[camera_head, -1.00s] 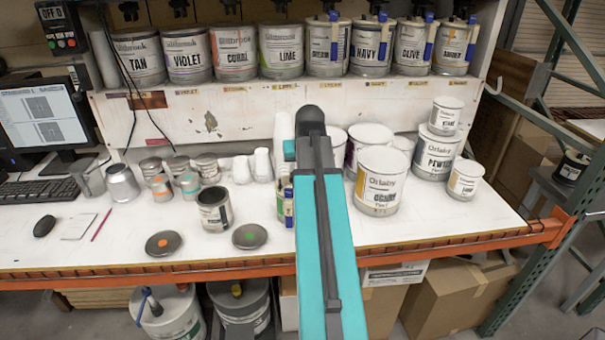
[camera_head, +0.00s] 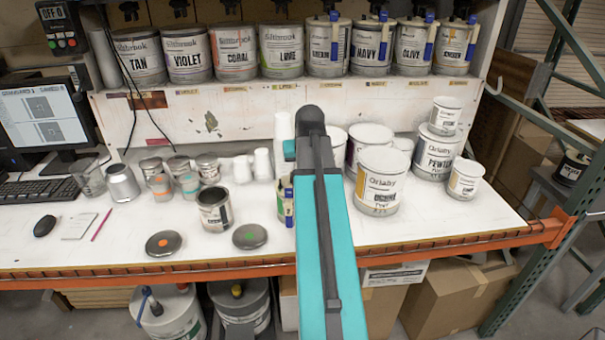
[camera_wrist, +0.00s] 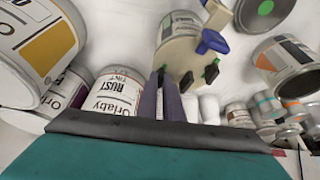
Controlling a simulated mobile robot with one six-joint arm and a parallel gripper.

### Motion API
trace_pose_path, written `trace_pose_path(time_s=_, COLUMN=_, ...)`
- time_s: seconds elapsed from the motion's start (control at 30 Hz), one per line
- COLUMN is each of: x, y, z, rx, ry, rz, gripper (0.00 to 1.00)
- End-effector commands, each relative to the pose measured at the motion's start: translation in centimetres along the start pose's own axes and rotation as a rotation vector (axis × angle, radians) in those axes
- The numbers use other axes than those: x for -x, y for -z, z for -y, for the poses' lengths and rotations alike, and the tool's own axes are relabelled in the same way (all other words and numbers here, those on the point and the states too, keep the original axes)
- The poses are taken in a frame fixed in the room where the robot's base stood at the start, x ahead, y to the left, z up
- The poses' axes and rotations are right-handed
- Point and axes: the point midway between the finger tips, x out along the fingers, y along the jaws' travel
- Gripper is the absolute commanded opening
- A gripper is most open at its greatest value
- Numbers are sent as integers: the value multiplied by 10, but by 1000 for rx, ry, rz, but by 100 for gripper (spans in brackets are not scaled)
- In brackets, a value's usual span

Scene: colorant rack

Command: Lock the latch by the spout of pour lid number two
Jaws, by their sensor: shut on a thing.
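My gripper (camera_wrist: 162,84) is shut at the lid's near rim, on a black latch there whose exact position my fingers hide. No lid number is readable.
An Orlaby can marked Rust (camera_wrist: 108,92) stands close left of my fingers. An open dark can (camera_head: 214,212) and two loose lids, one orange-dotted (camera_head: 163,244) and one green-dotted (camera_head: 250,237), lie left of my arm. Several cans line the shelf above.

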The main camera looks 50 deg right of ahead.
Motion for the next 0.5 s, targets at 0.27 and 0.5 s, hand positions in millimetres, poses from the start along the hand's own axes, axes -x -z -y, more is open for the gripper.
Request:
trace_pose_path(time_s=0.27, x=0, y=0, z=0, rx=0, ry=0, rz=1, gripper=26)
trace_pose_path(time_s=0.5, x=0, y=0, z=0, rx=0, ry=0, rz=0, gripper=26)
